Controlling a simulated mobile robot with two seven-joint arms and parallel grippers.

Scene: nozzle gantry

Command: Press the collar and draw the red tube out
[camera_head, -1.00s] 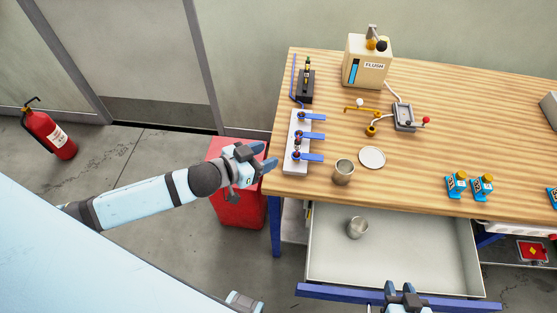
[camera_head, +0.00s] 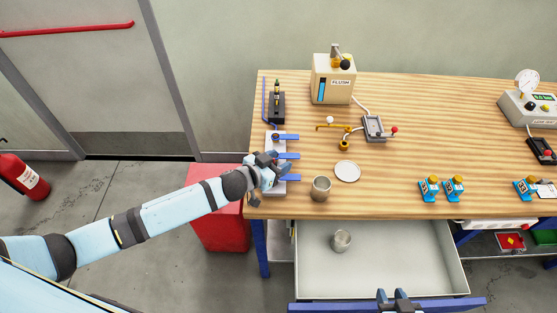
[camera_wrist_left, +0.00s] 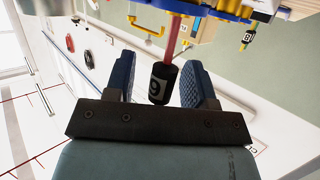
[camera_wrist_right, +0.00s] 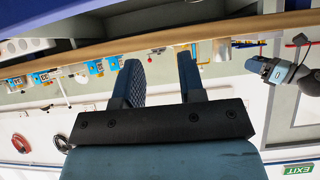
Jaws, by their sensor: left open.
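The red tube (camera_wrist_left: 173,38) runs down from a blue fitting (camera_wrist_left: 190,9) in the left wrist view and ends in a black tag or sleeve (camera_wrist_left: 162,84) with a pale mark. My left gripper (camera_wrist_left: 160,72) is open, with this black end between its fingers and not clamped. In the head view my left gripper (camera_head: 273,169) is at the front of the pale manifold block (camera_head: 273,142) with blue levers (camera_head: 287,156). It hides the tube there. I cannot make out the collar clearly. My right gripper (camera_head: 398,295) is open and empty at the drawer front.
A metal cup (camera_head: 320,189) and white disc (camera_head: 347,171) stand right of the manifold. An open drawer (camera_head: 400,254) holds another cup (camera_head: 341,241). The FLUSH box (camera_head: 333,79) stands behind. A red cabinet (camera_head: 219,222) is below the left arm. The table's middle is mostly clear.

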